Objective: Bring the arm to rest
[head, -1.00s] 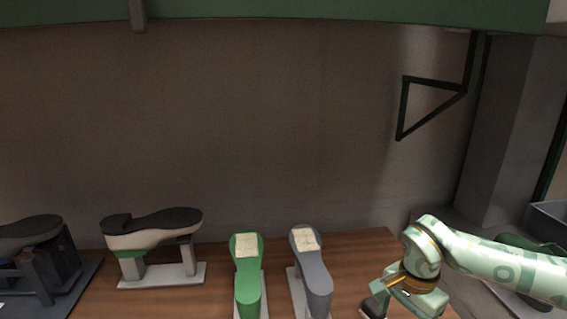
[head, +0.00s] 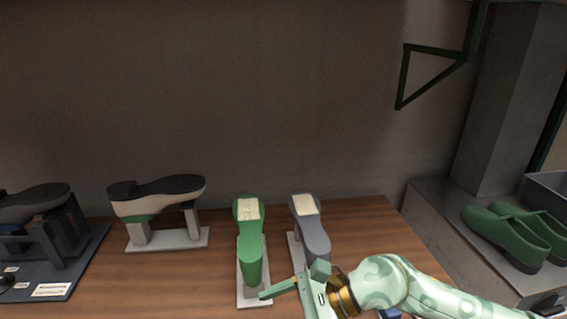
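My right arm comes in from the lower right in the head view. Its gripper (head: 285,292) is near the front of the grey shoe last (head: 311,228) and the green shoe last (head: 249,240). One finger points left, towards the foot of the green last's stand. The other finger is cut off or hidden at the bottom edge, so its opening does not show. I see nothing held in it. Both lasts stand upright on pale bases, each with a cream patch on top. My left gripper is not in the picture.
A shoe with a dark sole is upside down on a white stand (head: 168,239) at left. A dark fixture (head: 48,240) stands at far left. Green shoes (head: 503,237) sit on a grey ledge at right. The wooden table (head: 365,222) is clear behind the arm.

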